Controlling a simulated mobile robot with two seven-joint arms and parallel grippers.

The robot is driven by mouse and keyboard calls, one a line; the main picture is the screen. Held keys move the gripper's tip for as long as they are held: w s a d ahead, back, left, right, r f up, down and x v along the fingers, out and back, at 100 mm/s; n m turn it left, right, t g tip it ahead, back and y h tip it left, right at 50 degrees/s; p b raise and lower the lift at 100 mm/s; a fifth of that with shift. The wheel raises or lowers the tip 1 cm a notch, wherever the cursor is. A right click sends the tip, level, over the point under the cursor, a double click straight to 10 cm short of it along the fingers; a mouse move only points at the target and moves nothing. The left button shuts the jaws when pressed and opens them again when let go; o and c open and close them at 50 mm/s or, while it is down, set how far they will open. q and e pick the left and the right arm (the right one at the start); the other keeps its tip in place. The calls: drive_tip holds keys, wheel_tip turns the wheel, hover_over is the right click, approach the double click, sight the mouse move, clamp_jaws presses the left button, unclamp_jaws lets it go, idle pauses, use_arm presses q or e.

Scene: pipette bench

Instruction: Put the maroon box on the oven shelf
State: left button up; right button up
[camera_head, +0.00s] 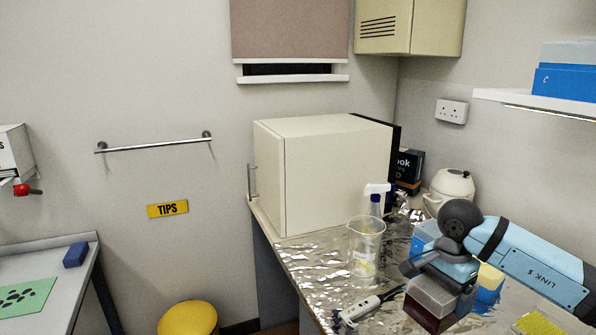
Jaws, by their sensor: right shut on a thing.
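The maroon box (424,318) has a paler, greyish upper part and is at the lower right, over the foil-covered bench. My right gripper (436,282) comes in from the right and is shut on the box from above. I cannot tell whether the box's underside touches the bench. The oven (335,180) appears to be the large cream cabinet at the back of the bench. Its door (270,178), with a vertical handle (252,182) on the left, looks closed, so the shelf inside is hidden. My left gripper is not in view.
A clear beaker (366,250) and a spray bottle (376,203) stand between the box and the oven. A pipette (362,310) lies left of the box. A rounded white appliance (452,187) stands behind my right arm. A yellow bin (188,318) is on the floor left of the bench.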

sight(420, 314)
drive_tip(key=a+f+n, duration=0.1)
drive_tip(key=n, duration=0.1)
drive_tip(key=f+n, duration=0.1)
drive_tip(key=n, duration=0.1)
drive_tip(key=a+f+n, duration=0.1)
drive_tip(key=n, duration=0.1)
drive_tip(key=shift+s+a, duration=0.25)
drive_tip(key=shift+a, duration=0.05)
drive_tip(key=n, duration=0.2)
drive_tip(key=a+f+n, duration=0.1)
drive_tip(key=n, duration=0.1)
drive_tip(key=a+f+n, duration=0.1)
drive_tip(key=n, duration=0.1)
drive_tip(key=shift+s+f, duration=0.25)
drive_tip(key=shift+s, duration=0.1)
drive_tip(key=shift+s+r+p, duration=0.4)
drive_tip(key=shift+r+p, duration=0.3)
drive_tip(key=shift+p, duration=0.25)
use_arm(q)
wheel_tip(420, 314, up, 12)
drive_tip(key=p, duration=1.1)
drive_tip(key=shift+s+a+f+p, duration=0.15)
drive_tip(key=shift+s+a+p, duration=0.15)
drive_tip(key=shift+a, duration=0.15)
use_arm(e)
drive_tip(key=s+r, duration=0.8)
drive_tip(key=s, duration=0.1)
drive_tip(key=shift+s+r, duration=0.15)
drive_tip(key=shift+s, duration=0.05)
drive_tip(key=shift+a, duration=0.1)
